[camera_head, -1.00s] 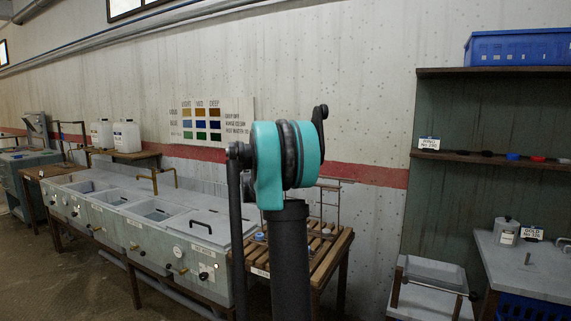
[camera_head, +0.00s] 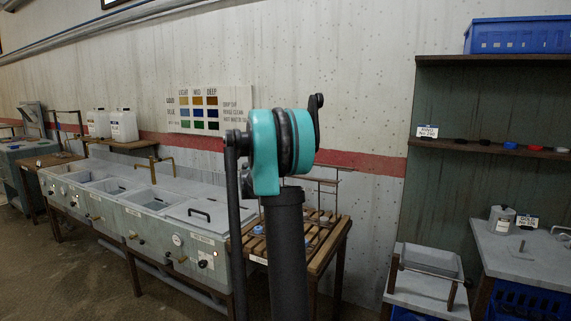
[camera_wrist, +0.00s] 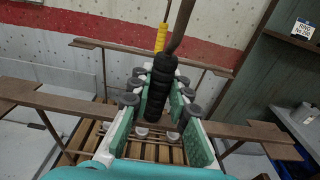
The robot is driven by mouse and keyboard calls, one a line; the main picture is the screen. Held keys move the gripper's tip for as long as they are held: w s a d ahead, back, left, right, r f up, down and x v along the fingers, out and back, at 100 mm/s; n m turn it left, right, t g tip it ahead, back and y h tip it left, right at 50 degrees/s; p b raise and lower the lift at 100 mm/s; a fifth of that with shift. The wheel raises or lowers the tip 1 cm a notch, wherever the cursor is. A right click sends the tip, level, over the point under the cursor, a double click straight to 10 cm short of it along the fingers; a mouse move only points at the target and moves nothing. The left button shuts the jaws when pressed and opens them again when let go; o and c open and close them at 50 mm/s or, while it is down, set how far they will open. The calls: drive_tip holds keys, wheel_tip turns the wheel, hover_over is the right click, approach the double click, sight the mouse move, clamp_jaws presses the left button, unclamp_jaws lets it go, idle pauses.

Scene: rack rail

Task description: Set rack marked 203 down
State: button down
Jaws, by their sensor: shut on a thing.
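The rack (camera_wrist: 50,103), a frame of thin brown bars, is held in my gripper (camera_wrist: 158,98). In the wrist view, the teal-padded fingers are shut around its black ribbed grip (camera_wrist: 160,84). The slatted wooden stand (camera_wrist: 148,149) shows beneath. I cannot tell whether the rack touches it. In the head view, upper bars of the rack (camera_head: 323,181) show above the slatted stand (camera_head: 325,262), partly behind my arm. My gripper is hidden there. I cannot read the number 203 on the rack.
A row of grey tanks (camera_head: 140,215) runs left of the stand, the nearest with a lid (camera_head: 203,215). To the right stand a grey tray (camera_head: 432,263) on a low bench and a grey table (camera_head: 530,250). Shelves (camera_head: 490,145) and a blue crate (camera_head: 520,40) are at the back right.

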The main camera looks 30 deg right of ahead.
drive_tip(key=shift+f, duration=0.3)
unclamp_jaws()
idle(0.9)
drive_tip(key=shift+a, duration=0.1)
idle(0.7)
drive_tip(key=v, duration=1.1)
drive_tip(key=shift+s+a+f, duration=0.3)
idle(1.4)
idle(0.4)
